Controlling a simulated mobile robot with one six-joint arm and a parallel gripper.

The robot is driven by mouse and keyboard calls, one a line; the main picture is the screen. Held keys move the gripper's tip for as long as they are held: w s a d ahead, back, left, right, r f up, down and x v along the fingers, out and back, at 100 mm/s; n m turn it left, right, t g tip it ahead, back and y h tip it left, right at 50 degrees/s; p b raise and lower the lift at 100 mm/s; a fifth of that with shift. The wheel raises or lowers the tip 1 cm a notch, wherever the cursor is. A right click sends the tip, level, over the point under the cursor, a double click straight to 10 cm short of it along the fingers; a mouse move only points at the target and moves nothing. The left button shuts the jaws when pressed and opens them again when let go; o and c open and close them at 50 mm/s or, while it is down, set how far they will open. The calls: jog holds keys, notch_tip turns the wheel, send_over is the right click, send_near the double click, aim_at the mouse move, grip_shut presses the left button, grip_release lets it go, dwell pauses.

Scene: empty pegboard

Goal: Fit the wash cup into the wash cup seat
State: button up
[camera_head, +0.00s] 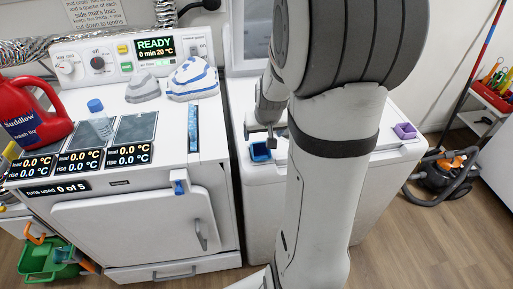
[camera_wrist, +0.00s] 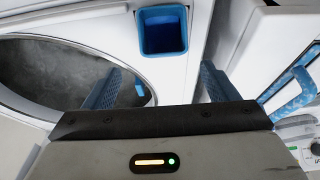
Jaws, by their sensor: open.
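A small blue square-mouthed cup-like piece (camera_head: 260,152) is on the white top of the right machine, near its left front corner. In the wrist view the same blue piece (camera_wrist: 162,32) shows at top centre, with a lighter rim and a dark hollow inside. I cannot tell whether it is the wash cup, its seat, or a cup in a seat. A purple square piece (camera_head: 405,131) sits at the right end of that top. My gripper (camera_head: 262,131) is just above and behind the blue piece. In the wrist view its blue fingers (camera_wrist: 161,75) are apart, with nothing held between them.
A round dark opening (camera_wrist: 60,70) lies left of my gripper in the wrist view. My arm hides much of the right machine's top.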

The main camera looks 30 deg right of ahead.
jog(key=shift+a+x, duration=0.15)
jog(key=shift+x, duration=0.95)
jog(key=shift+a+x, duration=0.15)
jog(key=shift+x, duration=0.9)
jog(key=shift+c, duration=0.4)
jog(key=c, duration=1.3)
jog(key=shift+r, duration=4.95)
